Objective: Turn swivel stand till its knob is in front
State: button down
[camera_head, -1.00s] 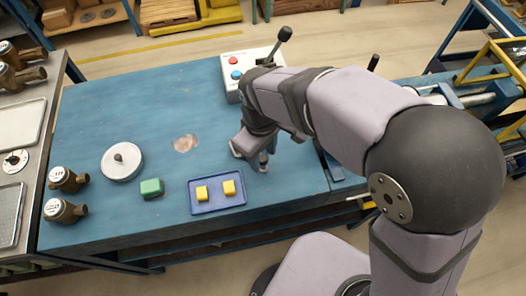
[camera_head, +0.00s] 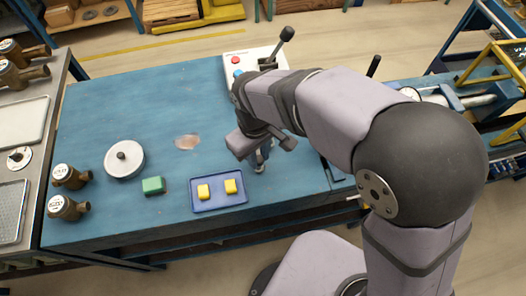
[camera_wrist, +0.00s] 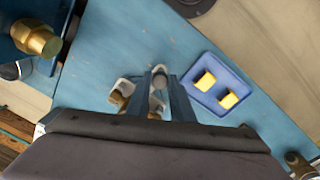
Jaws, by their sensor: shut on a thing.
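The swivel stand (camera_wrist: 122,88) shows in the wrist view as pale grey arms with brass-coloured parts, partly hidden behind my fingers. A grey rounded knob (camera_wrist: 160,72) shows between the fingertips. My gripper (camera_wrist: 161,86) points down at the stand, its two dark fingers on either side of the knob and shut on it. In the head view my gripper (camera_head: 262,160) is low over the bench, right of the middle. My wrist hides most of the stand there, so the knob's direction is unclear in that view.
A blue tray (camera_head: 218,204) with two yellow blocks lies close in front of the gripper. A control box (camera_head: 233,73) with buttons stands behind.

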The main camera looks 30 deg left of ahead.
jog(key=shift+a, duration=0.1)
jog(key=c, duration=1.5)
grip_release()
jog(key=shift+s, duration=0.1)
jog(key=shift+c, duration=0.2)
jog(key=shift+s+r+b, duration=0.1)
jog(key=shift+r+b, duration=0.75)
jog(key=shift+r, duration=2.85)
jog(key=w+d+f+m, duration=0.25)
jog(key=w+d, duration=0.25)
jog(key=d, duration=0.4)
jog(key=w+d+f+m, duration=0.1)
jog(key=w+d+m, duration=0.3)
jog(key=d, duration=0.5)
jog(key=s+d+f+m, duration=0.2)
jog(key=d+m, duration=0.2)
jog(key=d, duration=0.4)
jog(key=s+d+f+m, duration=0.2)
jog(key=d+m, duration=0.2)
jog(key=d, duration=0.5)
jog(key=shift+s+d+f, duration=0.3)
jog(key=shift+f, duration=0.1)
